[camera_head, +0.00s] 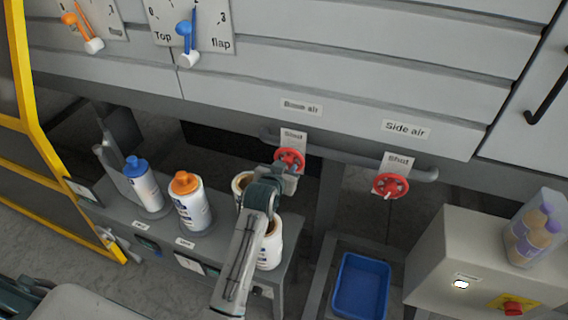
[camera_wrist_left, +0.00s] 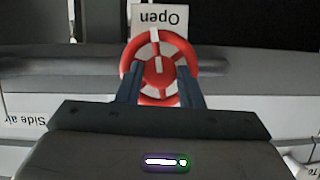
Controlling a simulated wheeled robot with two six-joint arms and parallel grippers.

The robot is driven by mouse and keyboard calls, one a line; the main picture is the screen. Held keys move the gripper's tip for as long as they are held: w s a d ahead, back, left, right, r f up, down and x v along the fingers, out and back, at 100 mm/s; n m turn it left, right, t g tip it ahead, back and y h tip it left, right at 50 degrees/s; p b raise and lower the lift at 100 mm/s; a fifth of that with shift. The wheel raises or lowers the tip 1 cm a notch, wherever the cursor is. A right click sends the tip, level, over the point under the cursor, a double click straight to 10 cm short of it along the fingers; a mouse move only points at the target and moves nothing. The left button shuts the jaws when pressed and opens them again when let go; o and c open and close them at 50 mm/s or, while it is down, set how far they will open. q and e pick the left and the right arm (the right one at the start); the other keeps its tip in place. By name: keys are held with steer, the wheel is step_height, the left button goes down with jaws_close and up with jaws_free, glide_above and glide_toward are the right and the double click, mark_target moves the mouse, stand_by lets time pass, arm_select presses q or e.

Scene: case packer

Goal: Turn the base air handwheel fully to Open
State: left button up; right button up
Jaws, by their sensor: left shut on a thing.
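The base air handwheel (camera_head: 289,155) is a red wheel on a grey pipe below the Base air label (camera_head: 301,107). A small sign above it in the head view looks like Shut, but is blurred. My left gripper (camera_head: 287,170) is at this wheel, shut on it. In the left wrist view, the two fingers (camera_wrist_left: 159,92) lie on either side of the red wheel (camera_wrist_left: 181,48). There, an upside-down Open sign (camera_wrist_left: 160,16) shows beyond the wheel, and a white mark on the wheel runs from the hub towards that sign. The fingers hide part of the rim. My right gripper is out of view.
The side air handwheel (camera_head: 390,186) is to the right on the same pipe. Bottles with blue (camera_head: 145,187) and orange (camera_head: 191,202) caps and white tubs stand on a grey bench below my left arm. A blue bin (camera_head: 361,286) and a grey box (camera_head: 476,262) are at lower right.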

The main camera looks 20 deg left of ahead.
arm_select(q)
steer(key=shift+d+f+m+y+p, duration=0.1)
steer(key=shift+m+y+p, duration=0.2)
steer(key=shift+m+y, duration=0.25)
stand_by(0.4)
steer(key=o, duration=1)
steer(key=shift+c, duration=0.2)
